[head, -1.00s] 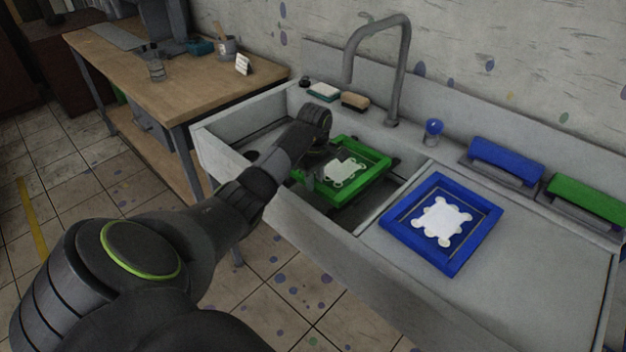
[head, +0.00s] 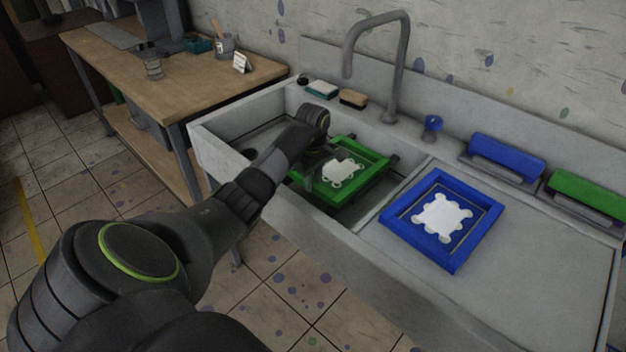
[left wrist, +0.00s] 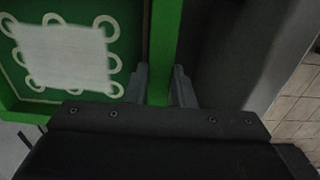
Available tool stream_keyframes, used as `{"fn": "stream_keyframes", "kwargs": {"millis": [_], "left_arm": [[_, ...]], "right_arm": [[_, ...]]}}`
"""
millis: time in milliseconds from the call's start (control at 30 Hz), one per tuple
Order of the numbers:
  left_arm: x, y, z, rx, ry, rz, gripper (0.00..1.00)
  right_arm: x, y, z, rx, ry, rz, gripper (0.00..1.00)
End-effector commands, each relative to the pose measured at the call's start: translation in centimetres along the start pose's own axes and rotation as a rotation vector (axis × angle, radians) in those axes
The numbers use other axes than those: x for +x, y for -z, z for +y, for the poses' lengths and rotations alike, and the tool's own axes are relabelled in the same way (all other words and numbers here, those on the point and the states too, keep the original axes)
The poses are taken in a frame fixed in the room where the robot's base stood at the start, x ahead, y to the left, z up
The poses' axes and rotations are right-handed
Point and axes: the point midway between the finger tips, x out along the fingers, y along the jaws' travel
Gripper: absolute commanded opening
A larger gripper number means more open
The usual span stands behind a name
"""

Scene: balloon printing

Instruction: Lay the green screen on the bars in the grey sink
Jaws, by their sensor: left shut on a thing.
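The green screen (head: 343,173), a green frame around a mesh with a white shape, is in the grey sink (head: 240,125) in the head view. My left gripper (head: 310,170) is at the screen's left side, mostly hidden behind my own arm. In the left wrist view, my left gripper (left wrist: 159,88) is shut on the green frame (left wrist: 165,45), with one finger on each side of it. A piece of the dark bars (head: 390,162) shows beyond the screen's right edge. The screen hides most of the bars, so contact with them is unclear. My right gripper is out of view.
A blue screen (head: 443,218) lies on the flat drainboard right of the basin. The faucet (head: 398,70), sponge (head: 322,89) and brush (head: 353,99) are along the back ledge. A wooden table (head: 175,85) stands to the left.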

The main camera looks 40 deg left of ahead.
Motion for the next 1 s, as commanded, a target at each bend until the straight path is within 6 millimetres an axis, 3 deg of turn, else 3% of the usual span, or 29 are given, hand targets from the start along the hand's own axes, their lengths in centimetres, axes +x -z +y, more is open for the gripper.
{"fn": "stream_keyframes", "kwargs": {"millis": [900, 933, 1000], "left_arm": [[0.50, 0.01, 0.04, 0.000, -0.002, 0.001, 0.00], [0.43, 0.01, 0.04, 0.000, -0.002, 0.001, 0.26], [0.43, 0.01, 0.03, 0.000, -0.001, 0.000, 0.35]], "right_arm": [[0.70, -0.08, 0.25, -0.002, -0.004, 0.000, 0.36], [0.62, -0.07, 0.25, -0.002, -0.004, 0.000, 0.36], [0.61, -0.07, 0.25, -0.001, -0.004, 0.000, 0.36]]}}
